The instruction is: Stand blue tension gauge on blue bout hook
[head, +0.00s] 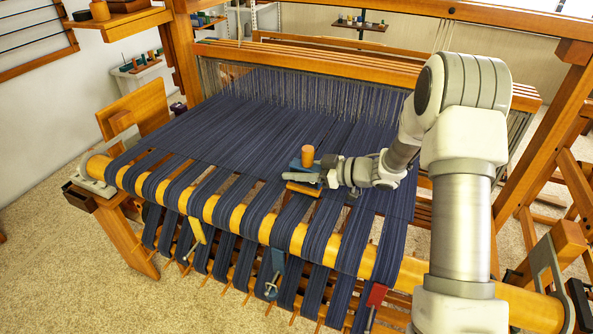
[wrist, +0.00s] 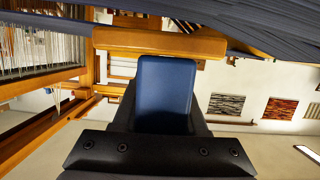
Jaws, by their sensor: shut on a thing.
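The blue tension gauge (head: 296,165) is in my gripper (head: 321,174), held over the dark blue warp near the front beam. An orange-wood bar (head: 302,188) and a wooden knob (head: 307,153) show right beside it; I cannot tell how they join. In the wrist view the gauge's blue face (wrist: 165,88) is between my fingers, with a wooden bar (wrist: 160,42) across its far end. The blue bout hook (head: 274,268) hangs low on a warp bout below the front beam, in front of the gauge and lower than it.
A yellow hook (head: 197,231) hangs to the left and a red hook (head: 376,294) to the right on other bouts. The yellow front beam (head: 225,213) lies between gauge and blue hook. Loom posts (head: 560,110) stand at the right. Carpet floor (head: 60,210) is clear at the left.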

